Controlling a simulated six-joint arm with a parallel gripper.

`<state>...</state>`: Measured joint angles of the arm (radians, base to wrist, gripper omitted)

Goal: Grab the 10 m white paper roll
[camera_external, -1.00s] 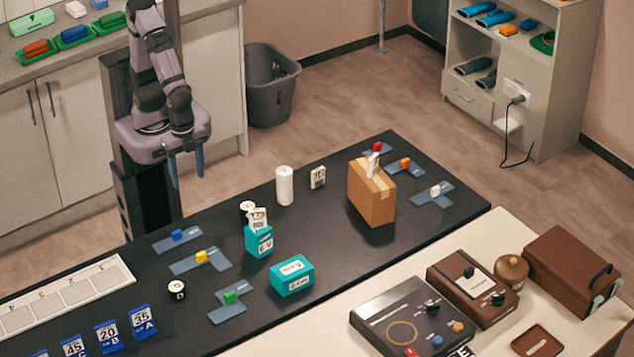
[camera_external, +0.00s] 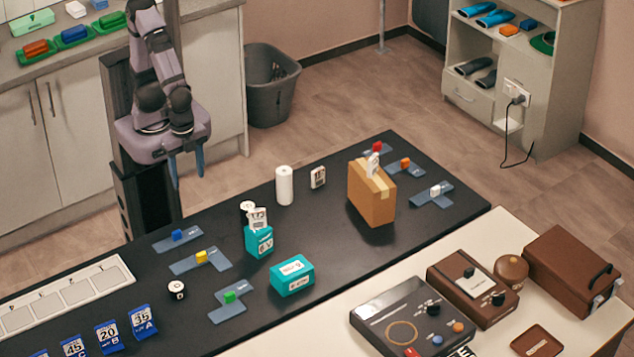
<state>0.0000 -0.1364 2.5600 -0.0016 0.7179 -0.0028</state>
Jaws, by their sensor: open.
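A white paper roll (camera_external: 285,185) stands upright on the black table, near its far edge. Any length marking on it is too small to read. Two smaller white round items with dark marks also show: one (camera_external: 247,209) behind the teal box and one (camera_external: 177,289) at the front left. I cannot tell whether either is a roll or reads 10 m. My gripper (camera_external: 187,172) hangs fingers down beyond the table's far edge, left of the tall roll and apart from it. Its blue fingers are spread and hold nothing.
A teal box with white cards (camera_external: 258,240), another teal box (camera_external: 292,276), a small white labelled item (camera_external: 318,177) and a cardboard box (camera_external: 371,194) stand on the black table. Blue-grey shapes with coloured blocks lie around. A pale counter (camera_external: 515,225) with brown devices is at right.

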